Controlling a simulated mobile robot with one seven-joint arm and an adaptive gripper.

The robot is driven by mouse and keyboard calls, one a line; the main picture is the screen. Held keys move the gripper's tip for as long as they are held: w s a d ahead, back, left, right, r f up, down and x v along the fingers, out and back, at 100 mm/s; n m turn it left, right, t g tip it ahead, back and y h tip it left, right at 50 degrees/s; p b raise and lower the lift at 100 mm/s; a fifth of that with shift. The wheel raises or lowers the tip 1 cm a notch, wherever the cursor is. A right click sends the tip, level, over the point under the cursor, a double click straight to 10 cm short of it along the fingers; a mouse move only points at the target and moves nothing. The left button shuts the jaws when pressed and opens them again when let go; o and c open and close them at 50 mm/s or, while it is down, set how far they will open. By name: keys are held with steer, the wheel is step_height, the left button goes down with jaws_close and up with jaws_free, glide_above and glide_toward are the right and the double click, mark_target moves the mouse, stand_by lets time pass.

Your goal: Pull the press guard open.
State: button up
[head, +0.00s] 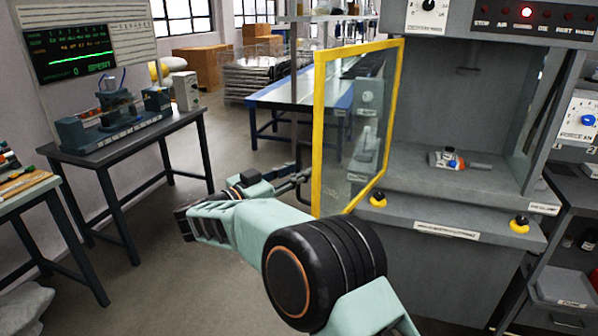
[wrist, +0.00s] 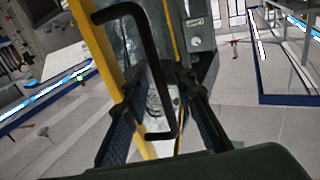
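The press guard (head: 318,130) is a clear panel in a yellow frame. It stands swung out at the left of the press (head: 430,215), and the press opening is uncovered. My gripper (head: 298,181) is at the guard's left edge, by its black handle. In the wrist view the black bar handle (wrist: 151,50) runs down between the two fingers of my gripper (wrist: 158,95). The fingers are apart, one on each side of the handle, with visible gaps. The yellow frame (wrist: 92,40) passes behind the left finger.
A small part with a blue knob (head: 450,161) sits inside the press. Yellow-based buttons (head: 519,224) are on its front ledge. A dark table (head: 115,150) with equipment stands at left, and a blue-edged table (head: 290,92) behind the guard. The floor between is clear.

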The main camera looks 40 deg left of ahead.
steer(key=s+a, duration=0.2)
steer(key=s, duration=1)
steer(key=shift+w, duration=0.1)
